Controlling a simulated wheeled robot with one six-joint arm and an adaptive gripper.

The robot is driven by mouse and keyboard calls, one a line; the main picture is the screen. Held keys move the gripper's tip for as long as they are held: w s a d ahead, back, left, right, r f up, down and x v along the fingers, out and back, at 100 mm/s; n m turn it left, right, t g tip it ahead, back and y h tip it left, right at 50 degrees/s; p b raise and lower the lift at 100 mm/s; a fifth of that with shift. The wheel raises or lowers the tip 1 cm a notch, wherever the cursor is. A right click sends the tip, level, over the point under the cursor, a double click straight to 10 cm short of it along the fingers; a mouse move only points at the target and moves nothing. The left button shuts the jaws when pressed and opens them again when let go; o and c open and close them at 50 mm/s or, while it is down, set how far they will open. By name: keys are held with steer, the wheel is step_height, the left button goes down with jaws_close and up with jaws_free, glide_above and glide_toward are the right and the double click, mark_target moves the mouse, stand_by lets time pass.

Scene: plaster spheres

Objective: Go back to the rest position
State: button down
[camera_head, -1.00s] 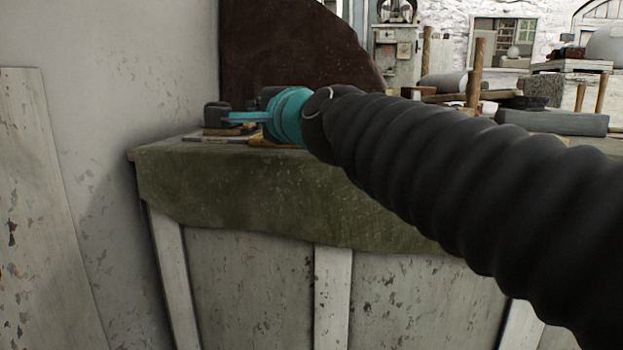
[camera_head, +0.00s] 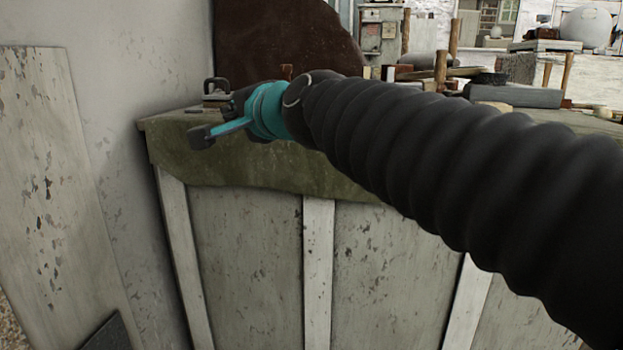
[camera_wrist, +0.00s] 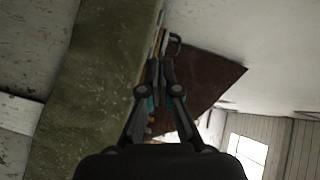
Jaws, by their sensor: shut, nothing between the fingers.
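My gripper (camera_wrist: 160,65) shows in the wrist view with its two dark fingers together and nothing between them. In the head view my gripper (camera_head: 238,102) is a dark shape beyond my teal wrist, mostly hidden. It is at the left end of the workbench, over or near the front edge of its green-covered top (camera_head: 225,160). I cannot tell how high it is above the top.
A dark object with a loop handle (camera_head: 214,86) is on the bench close to my gripper. A large brown slab (camera_head: 285,45) stands behind it. A wall (camera_head: 110,60) rises on the left. Tools and a grey block (camera_head: 515,95) lie farther right.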

steer(key=s+d+f+n+g+h+p, duration=0.1)
steer(key=s+d+f+n+g+h, duration=0.2)
steer(key=f, duration=0.6)
steer(key=s+d+f+n+g+h+p, duration=0.15)
steer(key=s+d+f+n, duration=0.3)
steer(key=f, duration=0.45)
steer(key=s+d+f+g+h+p, duration=0.1)
steer(key=s+d+f+h+p, duration=0.1)
steer(key=s+d, duration=0.5)
steer(key=s+d+f+g+h+p, duration=0.2)
steer(key=s+d, duration=0.5)
steer(key=d, duration=0.6)
step_height(320, 180, down, 4)
steer(key=h+p, duration=0.1)
steer(key=p, duration=0.1)
steer(key=shift+s+d+r+p, duration=0.15)
steer(key=shift+d+p, duration=0.05)
steer(key=shift+p, duration=0.2)
steer(key=shift+a+h, duration=0.1)
steer(key=shift+h, duration=0.15)
